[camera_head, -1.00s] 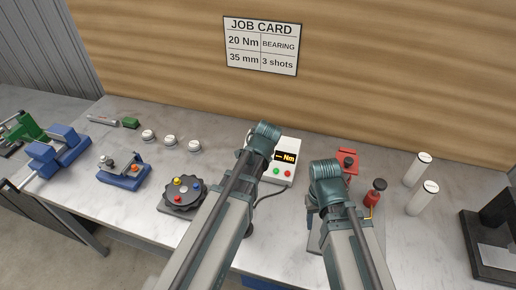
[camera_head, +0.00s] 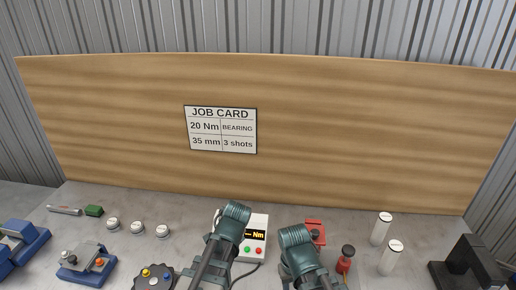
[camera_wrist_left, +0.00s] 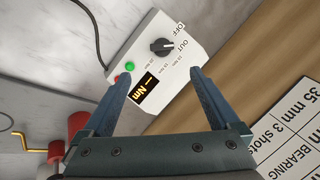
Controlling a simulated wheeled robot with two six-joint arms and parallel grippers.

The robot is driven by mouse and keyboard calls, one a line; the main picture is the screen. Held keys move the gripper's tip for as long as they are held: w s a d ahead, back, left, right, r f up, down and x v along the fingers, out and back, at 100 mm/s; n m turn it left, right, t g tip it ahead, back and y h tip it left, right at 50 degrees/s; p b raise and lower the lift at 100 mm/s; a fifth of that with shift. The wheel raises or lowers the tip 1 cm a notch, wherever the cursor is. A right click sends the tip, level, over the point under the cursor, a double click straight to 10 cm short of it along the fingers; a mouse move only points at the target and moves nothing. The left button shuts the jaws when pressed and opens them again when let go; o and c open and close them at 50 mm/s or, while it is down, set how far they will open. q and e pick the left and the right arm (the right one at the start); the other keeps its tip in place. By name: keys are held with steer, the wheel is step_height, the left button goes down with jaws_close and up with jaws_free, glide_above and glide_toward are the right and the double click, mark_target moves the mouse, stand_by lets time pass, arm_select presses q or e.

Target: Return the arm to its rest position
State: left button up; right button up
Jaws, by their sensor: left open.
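My left gripper (camera_wrist_left: 160,76) shows in the left wrist view with its two blue-grey fingers apart and nothing between them. Beyond the fingers is the white torque tester box (camera_wrist_left: 165,62) with a dark knob, a green and a red button and a "– Nm" display. In the head view my left arm (camera_head: 232,222) rises in front of the tester (camera_head: 257,225), and its gripper is hidden. My right arm (camera_head: 299,250) stands to its right in the head view; its gripper is not visible.
A job card (camera_head: 221,129) hangs on the wooden board. Left on the bench are several white round pieces (camera_head: 137,227), a blue fixture (camera_head: 88,268) and a dark knobbed disc (camera_head: 153,280). Right are a red-handled tool (camera_head: 345,260), white cylinders (camera_head: 382,229) and a black stand (camera_head: 470,262).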

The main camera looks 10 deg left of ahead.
arm_select(q)
steer(key=s+d+f+n+g+b, duration=0.1)
steer(key=s+d+f+g+b, duration=0.1)
steer(key=s+d+f+b, duration=0.1)
steer(key=s+d+f+n+g+h+b, duration=0.1)
steer(key=s+d+f+n+b, duration=0.1)
steer(key=s+f, duration=0.4)
steer(key=s+d+f+n+g+b, duration=0.1)
steer(key=s+d+f+g+b, duration=0.1)
steer(key=s+d+f+b, duration=0.2)
steer(key=shift+s+d+f+g+b, duration=0.2)
steer(key=shift+s+b, duration=0.15)
steer(key=shift+s, duration=0.55)
steer(key=shift+s+d+f+g+b, duration=0.15)
steer(key=shift+s+b, duration=0.15)
steer(key=shift+s, duration=0.55)
arm_select(e)
step_height(320, 180, down, 11)
steer(key=shift+r, duration=0.1)
arm_select(q)
steer(key=shift+s, duration=0.2)
steer(key=shift+r, duration=0.1)
arm_select(e)
steer(key=shift+r, duration=0.1)
